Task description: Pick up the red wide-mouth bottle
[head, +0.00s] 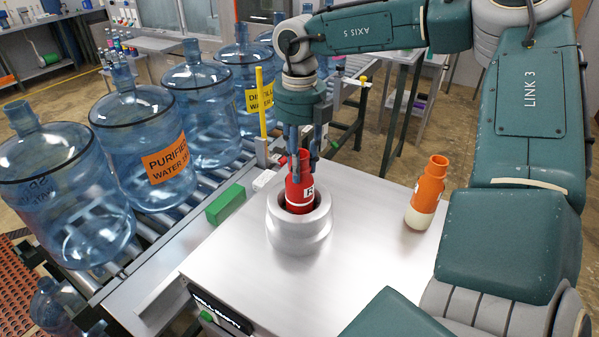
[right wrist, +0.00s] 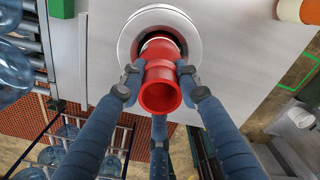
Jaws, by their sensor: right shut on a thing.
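The red wide-mouth bottle (head: 300,186) stands upright with its lower part inside a round silver holder (head: 300,236) on the metal table. Its open red mouth faces the camera in the right wrist view (right wrist: 160,96). My right gripper (head: 303,160) comes down from above with its blue fingers around the bottle's neck, shut on it. In the right wrist view the fingers (right wrist: 158,80) touch the bottle from its sides. The bottle's base is hidden in the holder. My left gripper is not in view.
An orange bottle with a cream base (head: 427,193) stands on the metal table (head: 365,235) right of the holder. Large blue water jugs (head: 140,140) line the roller conveyor at the left. A green block (head: 226,204) and a yellow post (head: 261,102) stand near the table's left edge.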

